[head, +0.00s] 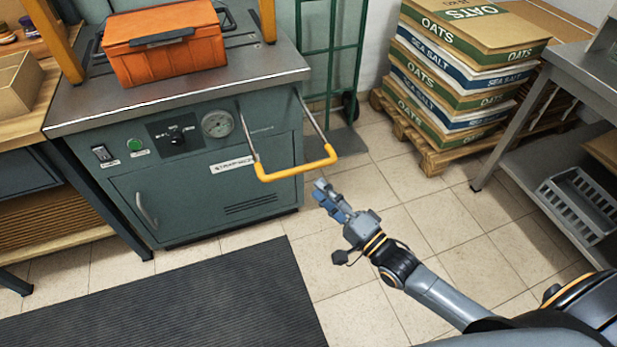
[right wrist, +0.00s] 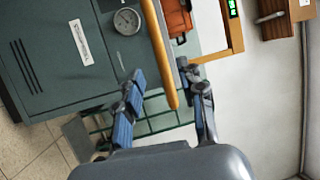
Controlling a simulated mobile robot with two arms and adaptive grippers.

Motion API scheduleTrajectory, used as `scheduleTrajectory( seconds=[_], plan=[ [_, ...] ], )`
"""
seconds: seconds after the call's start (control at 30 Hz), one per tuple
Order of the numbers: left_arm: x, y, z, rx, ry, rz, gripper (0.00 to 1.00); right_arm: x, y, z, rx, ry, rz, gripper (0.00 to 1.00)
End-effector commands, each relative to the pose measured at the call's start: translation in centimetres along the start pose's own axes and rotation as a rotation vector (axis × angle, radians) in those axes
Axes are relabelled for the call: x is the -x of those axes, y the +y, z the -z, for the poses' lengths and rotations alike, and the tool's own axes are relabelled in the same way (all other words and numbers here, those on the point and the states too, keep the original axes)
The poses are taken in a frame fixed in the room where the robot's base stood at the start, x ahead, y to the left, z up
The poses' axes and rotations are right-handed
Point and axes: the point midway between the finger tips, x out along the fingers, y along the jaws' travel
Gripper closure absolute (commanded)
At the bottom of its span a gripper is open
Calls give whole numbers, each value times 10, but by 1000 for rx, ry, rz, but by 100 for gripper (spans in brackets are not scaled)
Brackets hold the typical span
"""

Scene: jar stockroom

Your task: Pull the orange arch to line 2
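An orange-yellow arch (head: 267,20) stands on the green strapping machine's metal top (head: 190,85), with a post on each side of an orange toolbox; its upper part is out of the head view. A yellow U-shaped handle (head: 298,172) on two grey rods juts from the machine's front. My right gripper (head: 328,198) is just below and right of this handle. In the right wrist view my right gripper (right wrist: 163,85) has its blue-padded fingers spread, with the yellow bar (right wrist: 160,45) showing between them; contact is not visible. I cannot make out a numbered line. My left gripper is not in view.
The orange toolbox (head: 163,42) sits on the machine top. Stacked sacks (head: 460,75) on a wooden pallet stand behind right, beside a green hand truck (head: 330,50). A metal table (head: 590,75) is at right. A dark mat (head: 190,300) lies in front; tiled floor around my gripper is clear.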

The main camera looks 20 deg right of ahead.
Motion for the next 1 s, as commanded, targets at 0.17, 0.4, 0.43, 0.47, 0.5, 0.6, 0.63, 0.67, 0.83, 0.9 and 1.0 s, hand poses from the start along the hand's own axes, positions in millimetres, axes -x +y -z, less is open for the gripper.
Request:
scheduleTrajectory(
  seconds=[0.17, 0.4, 0.43, 0.47, 0.5, 0.6, 0.63, 0.67, 0.83, 0.9, 1.0],
  plan=[
    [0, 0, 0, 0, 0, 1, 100, 29, 1, 0, 1, -1, -3, 61],
    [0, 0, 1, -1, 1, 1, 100, 41, 0, 0, 0, 0, 0, 61],
    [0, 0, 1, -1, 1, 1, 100, 41, 0, 0, 0, 0, 0, 61],
    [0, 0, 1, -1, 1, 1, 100, 41, 0, 0, 0, 0, 0, 61],
    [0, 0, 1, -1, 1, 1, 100, 41, 0, 0, 0, 1, 0, 61],
    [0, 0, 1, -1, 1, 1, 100, 40, 0, 0, 0, 0, 0, 61],
    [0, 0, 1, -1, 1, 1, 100, 40, 0, 0, 0, 0, 0, 61],
    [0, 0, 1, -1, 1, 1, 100, 40, 0, 0, 0, 0, 0, 61],
    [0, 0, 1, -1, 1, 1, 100, 40, 0, 0, 0, 0, 0, 61],
    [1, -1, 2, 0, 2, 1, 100, 40, 1, -1, 4, 0, -5, 61],
    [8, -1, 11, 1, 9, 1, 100, 38, 5, -7, 44, -3, -44, 61]
  ],
)
